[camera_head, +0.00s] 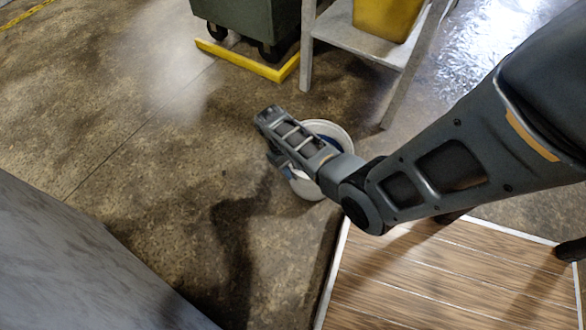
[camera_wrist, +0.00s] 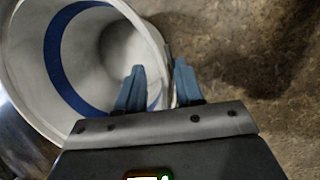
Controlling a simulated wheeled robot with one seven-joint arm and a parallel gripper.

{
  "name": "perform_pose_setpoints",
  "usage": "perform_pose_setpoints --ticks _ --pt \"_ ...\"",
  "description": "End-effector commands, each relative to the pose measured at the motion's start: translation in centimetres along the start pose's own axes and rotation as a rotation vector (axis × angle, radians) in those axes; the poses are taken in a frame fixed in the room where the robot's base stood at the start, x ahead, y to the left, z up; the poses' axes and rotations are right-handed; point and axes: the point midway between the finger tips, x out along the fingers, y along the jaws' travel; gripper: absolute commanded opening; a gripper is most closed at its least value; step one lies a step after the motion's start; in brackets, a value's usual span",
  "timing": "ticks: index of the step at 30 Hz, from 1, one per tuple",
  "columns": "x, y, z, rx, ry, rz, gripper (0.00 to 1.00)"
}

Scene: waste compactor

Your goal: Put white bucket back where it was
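The white bucket (camera_head: 330,134) is on or just above the floor, partly hidden behind my gripper and forearm in the head view. In the wrist view the white bucket (camera_wrist: 38,95) fills the upper left, its mouth facing the camera and a blue band showing. My gripper (camera_wrist: 160,75) straddles the bucket's right rim, the left blue finger inside and the right one outside. A gap shows between the left finger and the rim, so the gripper looks open. In the head view my gripper (camera_head: 278,155) is at the bucket's left side.
A slatted wooden platform (camera_head: 440,285) with a white edge lies at the lower right. A metal table (camera_head: 350,38) carries a yellow bin (camera_head: 385,15). A green wheeled container (camera_head: 250,18) stands behind a yellow floor bar (camera_head: 245,62). A grey surface (camera_head: 75,265) fills the lower left. Floor to the left is clear.

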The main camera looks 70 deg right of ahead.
Motion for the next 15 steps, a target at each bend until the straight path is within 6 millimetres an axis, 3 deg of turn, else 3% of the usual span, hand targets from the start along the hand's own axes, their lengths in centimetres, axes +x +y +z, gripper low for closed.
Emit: perform_pose_setpoints --ticks 6,15 --pt "-5.1 0.0 0.1 -0.001 0.004 0.000 0.36" --pt "-9.8 0.0 0.0 -0.001 0.002 0.000 0.36"
